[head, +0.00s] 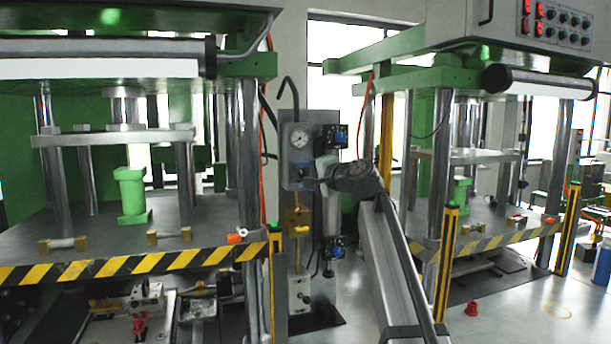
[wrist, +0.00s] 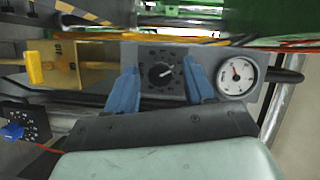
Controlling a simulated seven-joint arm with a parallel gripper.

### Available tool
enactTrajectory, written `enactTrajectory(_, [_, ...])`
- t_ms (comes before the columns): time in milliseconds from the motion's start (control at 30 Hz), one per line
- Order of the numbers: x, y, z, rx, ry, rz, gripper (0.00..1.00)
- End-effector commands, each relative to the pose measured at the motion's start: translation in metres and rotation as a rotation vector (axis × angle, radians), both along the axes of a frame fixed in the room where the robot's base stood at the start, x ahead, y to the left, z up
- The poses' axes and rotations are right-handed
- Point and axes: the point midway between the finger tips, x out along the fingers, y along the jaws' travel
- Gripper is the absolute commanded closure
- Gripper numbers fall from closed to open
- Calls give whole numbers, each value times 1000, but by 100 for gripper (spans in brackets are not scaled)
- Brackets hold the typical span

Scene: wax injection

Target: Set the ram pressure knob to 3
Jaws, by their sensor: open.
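A dark square dial plate with a round black knob (wrist: 163,73) sits on a grey panel (wrist: 262,60). The knob has a white pointer mark, but the numbers around it are too small to read. My gripper (wrist: 160,67) is open, its two blue fingers on either side of the dial in the wrist view. I cannot tell whether either finger touches the knob. In the head view, my gripper (head: 312,182) is at the lower part of the grey control box (head: 292,153), where it partly hides the knob.
A white pressure gauge (wrist: 236,76) is beside the dial. A yellow handle (wrist: 35,68) and a separate blue knob (wrist: 12,132) are to its left. Two blue knobs (head: 338,137) (head: 337,252) are on the post. Presses stand on both sides.

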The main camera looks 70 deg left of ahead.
Motion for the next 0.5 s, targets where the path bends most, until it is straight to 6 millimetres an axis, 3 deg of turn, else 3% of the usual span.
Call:
enactTrajectory(267, [6, -16, 1, 0, 0, -1, 46])
enactTrajectory(500, [22, -59, 4, 1, 0, -2, 46])
